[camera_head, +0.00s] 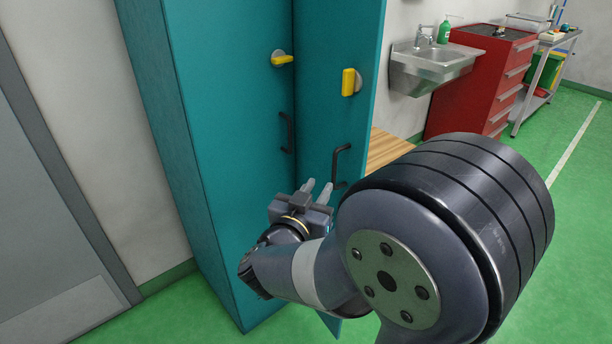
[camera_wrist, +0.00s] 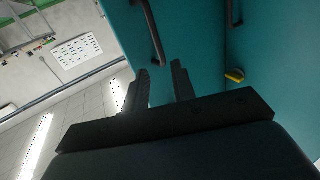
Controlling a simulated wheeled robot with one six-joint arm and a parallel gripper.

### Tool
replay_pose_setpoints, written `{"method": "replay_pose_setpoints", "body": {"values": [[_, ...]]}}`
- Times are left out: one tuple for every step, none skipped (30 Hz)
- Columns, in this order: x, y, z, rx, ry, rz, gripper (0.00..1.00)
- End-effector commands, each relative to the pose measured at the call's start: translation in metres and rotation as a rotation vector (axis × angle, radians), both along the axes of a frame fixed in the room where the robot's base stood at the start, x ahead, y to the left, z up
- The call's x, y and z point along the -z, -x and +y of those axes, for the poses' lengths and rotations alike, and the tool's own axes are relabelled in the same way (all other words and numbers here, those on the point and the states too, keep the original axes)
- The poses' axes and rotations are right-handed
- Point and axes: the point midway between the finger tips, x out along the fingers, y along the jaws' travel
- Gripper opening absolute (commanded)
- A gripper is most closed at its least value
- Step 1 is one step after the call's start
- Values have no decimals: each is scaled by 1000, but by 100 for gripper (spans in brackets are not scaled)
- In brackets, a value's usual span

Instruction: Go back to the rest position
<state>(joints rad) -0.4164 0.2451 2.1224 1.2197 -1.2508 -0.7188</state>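My gripper (camera_head: 318,192) is in front of the teal cabinet (camera_head: 225,130), low and close to the black handle (camera_head: 340,160) of its right door (camera_head: 335,60). That door stands at an angle to the left one. In the wrist view my gripper (camera_wrist: 160,85) has its two fingers apart with nothing between them. The dark handle (camera_wrist: 150,30) shows just beyond the fingertips, and I see no contact with it. My large arm joint fills the lower right of the head view and hides what is behind it.
Yellow latches (camera_head: 282,58) sit high on the cabinet doors. A wooden top (camera_head: 385,148) is behind the right door. A sink (camera_head: 432,62), a red drawer cabinet (camera_head: 475,85) and a trolley (camera_head: 545,80) stand farther right. Green floor (camera_head: 580,200) is clear at the right.

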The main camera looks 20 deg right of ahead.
Motion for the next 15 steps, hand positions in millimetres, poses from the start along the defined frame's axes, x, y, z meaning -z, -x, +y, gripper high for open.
{"method": "replay_pose_setpoints", "body": {"values": [[0,-1,-1,1,0,0,25],[0,-2,-2,2,-1,-1,25],[0,-4,-4,3,-1,0,25],[0,-6,-6,4,-1,-1,25],[0,-8,-8,4,-1,-1,25],[1,-12,-11,5,-1,-1,25],[1,-14,-13,5,-1,0,25],[1,-17,-16,6,-1,0,25],[1,-22,-20,6,0,0,25],[1,-26,-23,6,-1,0,25],[1,-29,-26,7,-1,1,25],[2,-34,-30,6,-1,1,25],[2,-38,-34,7,-2,1,25],[2,-42,-37,7,-1,1,25],[2,-47,-41,7,-1,2,25]]}}
